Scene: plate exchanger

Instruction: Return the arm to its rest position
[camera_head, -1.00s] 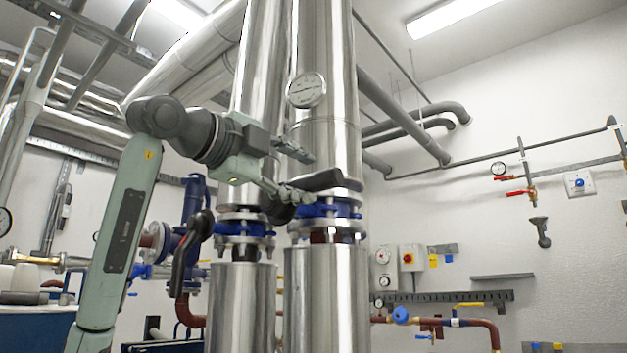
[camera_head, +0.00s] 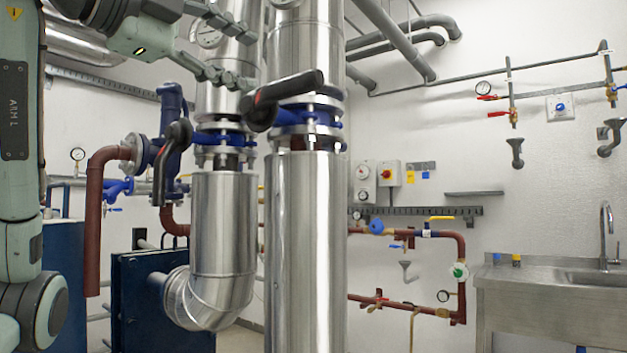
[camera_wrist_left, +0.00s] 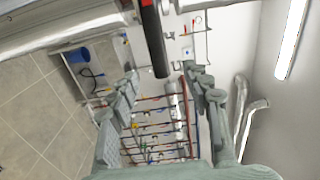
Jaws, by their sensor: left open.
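My left arm (camera_head: 20,120) comes in from the left in the head view. My left gripper (camera_head: 249,60) is open and empty in front of the steel pipes, just up and left of a black valve handle (camera_head: 290,92). The handle points up and right from a black hub, beside a blue flange on the larger pipe. In the left wrist view my gripper (camera_wrist_left: 160,76) shows its two fingers spread, with a black bar (camera_wrist_left: 153,40) reaching down between them in the picture. I cannot tell the exact gap to the handle. My right gripper is not in view.
A second black handle (camera_head: 172,160) hangs on the blue valve at left. Two large steel pipes (camera_head: 305,220) stand in front. A dark blue plate unit (camera_head: 150,300) is at lower left. A sink (camera_head: 590,280) stands at right. The wall has thin pipes and valves.

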